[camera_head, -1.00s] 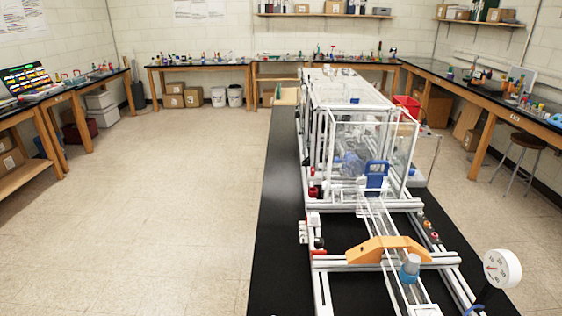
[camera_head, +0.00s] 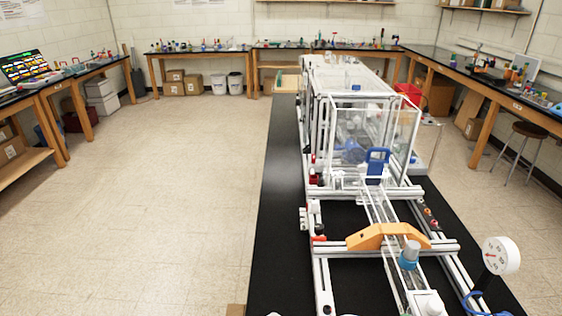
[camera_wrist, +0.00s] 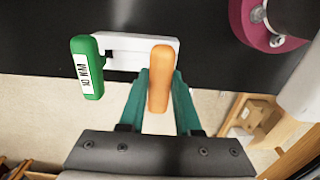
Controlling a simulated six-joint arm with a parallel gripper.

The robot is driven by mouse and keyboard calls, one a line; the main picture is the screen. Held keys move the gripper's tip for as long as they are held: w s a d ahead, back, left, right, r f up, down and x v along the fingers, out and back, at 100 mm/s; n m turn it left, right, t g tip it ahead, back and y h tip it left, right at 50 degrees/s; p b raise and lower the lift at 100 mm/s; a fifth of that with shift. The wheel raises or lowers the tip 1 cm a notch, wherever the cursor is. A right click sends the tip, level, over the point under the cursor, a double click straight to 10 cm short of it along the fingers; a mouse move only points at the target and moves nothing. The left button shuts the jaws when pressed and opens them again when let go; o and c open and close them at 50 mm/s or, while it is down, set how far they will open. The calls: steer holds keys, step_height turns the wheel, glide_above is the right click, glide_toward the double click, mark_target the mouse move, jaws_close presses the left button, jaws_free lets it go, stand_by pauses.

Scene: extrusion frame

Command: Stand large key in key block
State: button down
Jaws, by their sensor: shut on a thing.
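In the wrist view, my gripper (camera_wrist: 161,85) has two teal fingers shut on an orange, rounded, upright-looking piece (camera_wrist: 161,66), which appears to be a key handle. Its lower end and any shaft are hidden by the view angle. A white block (camera_wrist: 118,42) lies just beyond it, over the black bench top. The orange piece overlaps the block's right end; I cannot tell whether it is seated in it or above it. A green labelled piece (camera_wrist: 88,72) is at the block's left end. Which piece is the large key is not clear. My gripper is not seen in the head view.
In the head view, a metal extrusion frame (camera_head: 385,249) with an orange bridge (camera_head: 370,236) and a dial gauge (camera_head: 501,256) fills the black bench's right side.

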steer(key=shift+f, duration=0.65)
steer(key=shift+f, duration=0.15)
steer(key=c, duration=0.5)
jaws_free()
